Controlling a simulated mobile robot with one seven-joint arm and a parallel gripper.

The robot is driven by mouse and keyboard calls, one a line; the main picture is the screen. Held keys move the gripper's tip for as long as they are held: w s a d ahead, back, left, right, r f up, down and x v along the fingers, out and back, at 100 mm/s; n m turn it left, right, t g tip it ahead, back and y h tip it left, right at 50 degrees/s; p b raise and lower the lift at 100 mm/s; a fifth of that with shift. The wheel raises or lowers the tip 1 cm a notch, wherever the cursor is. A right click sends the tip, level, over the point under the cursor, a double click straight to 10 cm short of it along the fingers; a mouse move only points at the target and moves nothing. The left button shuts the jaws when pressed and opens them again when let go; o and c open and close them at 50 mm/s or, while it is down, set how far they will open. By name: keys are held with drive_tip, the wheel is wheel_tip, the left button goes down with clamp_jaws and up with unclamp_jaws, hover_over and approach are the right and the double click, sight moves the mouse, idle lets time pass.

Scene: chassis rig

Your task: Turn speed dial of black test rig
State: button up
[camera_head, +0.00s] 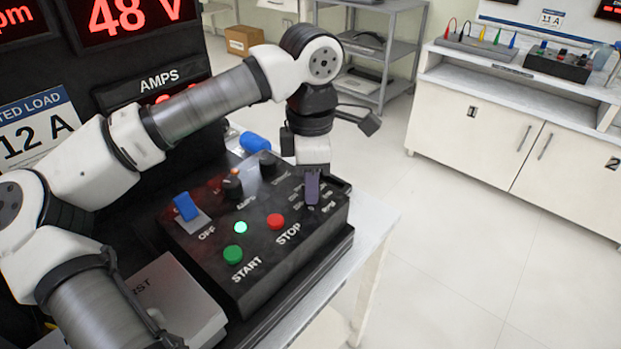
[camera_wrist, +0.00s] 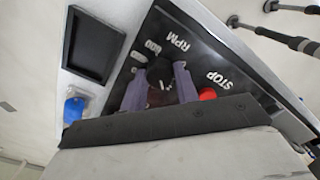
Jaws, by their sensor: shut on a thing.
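The black test rig (camera_head: 265,262) is a box with a sloped control panel on a light bench. My gripper (camera_head: 312,190) is over the panel's right end. In the wrist view, its two purple fingers (camera_wrist: 159,90) stand on either side of the black speed dial (camera_wrist: 158,70), shut on it. White "RPM" lettering and scale numbers show beside the dial. In the head view my gripper hides most of the dial. The red STOP button (camera_head: 275,221) is near it and also shows in the wrist view (camera_wrist: 207,94).
The panel also has a green START button (camera_head: 233,254), a lit green lamp (camera_head: 240,227), a blue OFF switch (camera_head: 186,206) and a black AMPS knob (camera_head: 232,187). A blue cylinder (camera_head: 255,143) lies behind the rig. Displays stand at left; the floor at right is clear.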

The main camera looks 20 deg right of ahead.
drive_tip(key=o, duration=1)
wheel_tip(320, 180, up, 14)
drive_tip(key=shift+f+p, duration=0.1)
drive_tip(key=shift+p, duration=0.25)
